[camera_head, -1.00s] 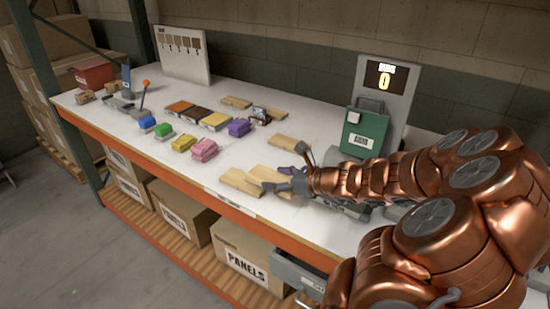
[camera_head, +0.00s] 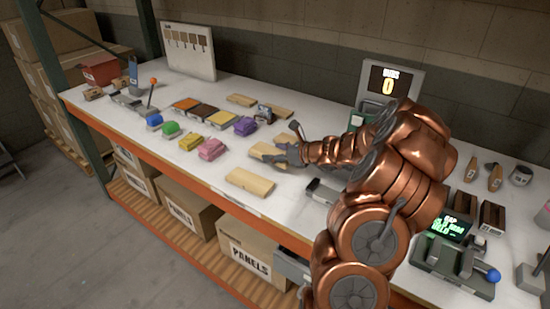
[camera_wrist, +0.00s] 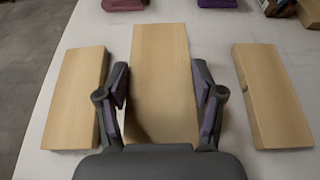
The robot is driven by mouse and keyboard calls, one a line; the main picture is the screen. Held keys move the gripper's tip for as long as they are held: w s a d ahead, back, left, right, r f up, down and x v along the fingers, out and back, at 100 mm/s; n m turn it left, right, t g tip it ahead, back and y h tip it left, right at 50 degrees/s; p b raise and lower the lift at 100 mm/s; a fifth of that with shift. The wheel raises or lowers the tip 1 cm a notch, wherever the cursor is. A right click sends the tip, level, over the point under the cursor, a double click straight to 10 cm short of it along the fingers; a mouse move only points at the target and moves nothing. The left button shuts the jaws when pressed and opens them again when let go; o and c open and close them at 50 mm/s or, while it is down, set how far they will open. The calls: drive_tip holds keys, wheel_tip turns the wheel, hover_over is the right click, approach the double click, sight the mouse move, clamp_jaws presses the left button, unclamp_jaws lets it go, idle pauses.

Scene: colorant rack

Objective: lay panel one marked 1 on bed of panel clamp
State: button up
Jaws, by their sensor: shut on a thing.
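My gripper (camera_wrist: 164,105) is shut on a pale wooden panel (camera_wrist: 164,55), one finger on each long side. In the head view this held panel (camera_head: 265,152) appears raised over the white bench. No number shows on its visible face, so I cannot tell if it is panel one. A second pale panel (camera_wrist: 72,95) lies to its left and a third (camera_wrist: 270,95) to its right. A device with a green-lit display (camera_head: 449,228) and a blue-knobbed lever (camera_head: 492,275) stands at the front right. It may be the panel clamp; I cannot read it surely.
Another lever with an orange knob (camera_head: 153,81) stands at the far left. Yellow (camera_head: 191,141), pink (camera_head: 212,149) and purple (camera_head: 245,126) blocks lie left of my gripper. A display stand reading 0 (camera_head: 388,85) is behind my arm. My arm hides part of the bench.

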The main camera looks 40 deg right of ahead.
drive_tip(key=shift+w+d+f, duration=0.1)
drive_tip(key=shift+w+d, duration=0.05)
drive_tip(key=shift+w, duration=0.2)
drive_tip(key=shift+f+p, duration=0.5)
drive_tip(key=shift+f, duration=1.2)
drive_tip(key=o, duration=1.2)
drive_tip(key=shift+f, duration=0.1)
drive_tip(key=shift+s+d, duration=0.1)
drive_tip(key=b+v, duration=0.2)
drive_tip(key=v, duration=1)
drive_tip(key=shift+b, duration=0.3)
